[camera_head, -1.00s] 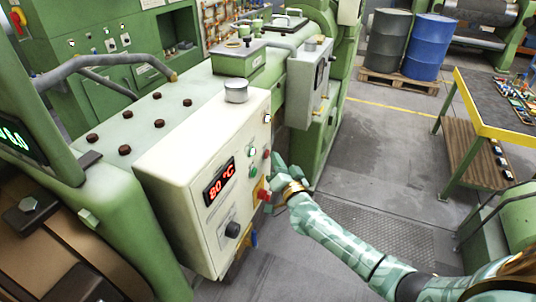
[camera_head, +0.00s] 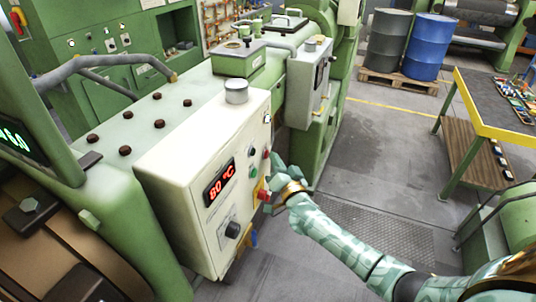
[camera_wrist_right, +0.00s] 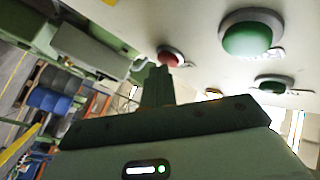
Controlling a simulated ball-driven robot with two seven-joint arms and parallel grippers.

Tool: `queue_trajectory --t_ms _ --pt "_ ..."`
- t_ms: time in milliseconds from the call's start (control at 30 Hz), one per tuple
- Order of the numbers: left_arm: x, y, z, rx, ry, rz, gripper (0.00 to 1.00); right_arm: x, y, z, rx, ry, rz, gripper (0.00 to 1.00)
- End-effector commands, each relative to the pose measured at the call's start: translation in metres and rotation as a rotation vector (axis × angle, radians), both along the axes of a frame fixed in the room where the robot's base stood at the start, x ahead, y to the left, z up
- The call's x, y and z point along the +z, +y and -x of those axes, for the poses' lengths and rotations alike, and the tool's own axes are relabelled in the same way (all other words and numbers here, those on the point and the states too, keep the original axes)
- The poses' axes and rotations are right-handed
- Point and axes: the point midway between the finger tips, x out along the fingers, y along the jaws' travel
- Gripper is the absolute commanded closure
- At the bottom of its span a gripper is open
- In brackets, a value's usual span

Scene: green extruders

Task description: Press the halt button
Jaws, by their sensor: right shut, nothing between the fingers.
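A cream control box (camera_head: 190,150) carries a column of buttons on its right face. A small red button (camera_head: 267,153) sits there, with a red knob on a yellow base (camera_head: 263,194) lower down. Which of them is the halt button is not labelled legibly. My right gripper (camera_head: 276,163) is shut and empty, its tip close beside the small red button. In the wrist view the shut fingers (camera_wrist_right: 159,80) point up towards a red button (camera_wrist_right: 170,57); I cannot tell whether they touch it. My left gripper is not in view.
Green buttons (camera_wrist_right: 248,38) lie close to the fingers in the wrist view. The box has a red 80 °C display (camera_head: 218,183) and a black knob (camera_head: 233,230). Open floor (camera_head: 375,150) lies to the right, before a yellow-edged table (camera_head: 490,131) and drums (camera_head: 428,48).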

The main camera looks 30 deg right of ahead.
Motion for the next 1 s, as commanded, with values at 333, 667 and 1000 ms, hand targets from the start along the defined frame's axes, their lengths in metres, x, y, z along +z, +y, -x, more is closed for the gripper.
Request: queue_trajectory --t_ms 333,667,1000 --pt "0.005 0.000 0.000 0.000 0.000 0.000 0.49 0.000 -0.008 0.009 0.001 -0.001 0.001 1.00" --pt "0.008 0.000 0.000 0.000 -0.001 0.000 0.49 0.001 -0.014 0.016 -0.001 0.002 0.001 1.00" --pt "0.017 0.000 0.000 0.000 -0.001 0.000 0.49 0.001 -0.036 0.042 -0.001 0.001 0.001 1.00"
